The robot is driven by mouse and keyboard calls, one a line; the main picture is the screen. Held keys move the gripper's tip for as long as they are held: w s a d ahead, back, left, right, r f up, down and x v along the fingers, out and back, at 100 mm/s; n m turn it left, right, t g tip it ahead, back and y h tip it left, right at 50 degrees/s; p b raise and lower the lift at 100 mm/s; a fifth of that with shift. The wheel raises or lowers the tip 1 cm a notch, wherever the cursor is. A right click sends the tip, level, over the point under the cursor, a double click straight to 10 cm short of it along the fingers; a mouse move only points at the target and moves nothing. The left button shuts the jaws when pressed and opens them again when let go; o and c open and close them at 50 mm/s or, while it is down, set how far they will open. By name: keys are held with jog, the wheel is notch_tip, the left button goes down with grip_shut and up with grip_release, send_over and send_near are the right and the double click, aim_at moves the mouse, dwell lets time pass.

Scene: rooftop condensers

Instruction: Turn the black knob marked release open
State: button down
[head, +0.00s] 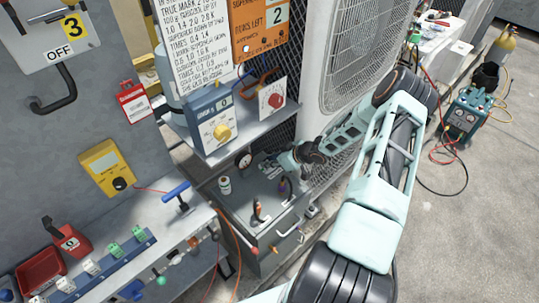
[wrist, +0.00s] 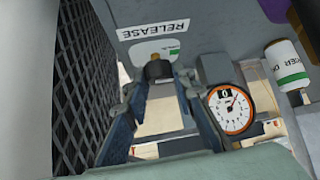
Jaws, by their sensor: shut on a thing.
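The black knob (wrist: 158,72) sits below a white plate marked RELEASE (wrist: 167,28) on a grey panel in the wrist view. A brass-coloured part shows just above it. My gripper (wrist: 158,82) has one finger on each side of the knob and is shut on it at the fingertips. In the head view my gripper (head: 284,168) is low over the grey cabinet, beside the mesh panel; the knob is hidden there.
A round dial gauge (wrist: 232,108) stands close to the right finger. A white bottle with a green band (wrist: 288,68) is farther right. Black mesh (wrist: 75,70) is on the left. In the head view a shelf with a blue box (head: 212,125) hangs above the cabinet.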

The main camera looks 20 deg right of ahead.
jog(key=shift+w+d+r+n+g+p, duration=0.1)
jog(key=shift+w+d+n+g+p, duration=0.05)
jog(key=shift+n+g+p, duration=0.15)
jog(key=c, duration=1.6)
grip_release()
jog(key=shift+s, duration=0.2)
jog(key=v, duration=1.1)
jog(key=shift+s+d+r, duration=0.2)
jog(key=shift+d, duration=0.15)
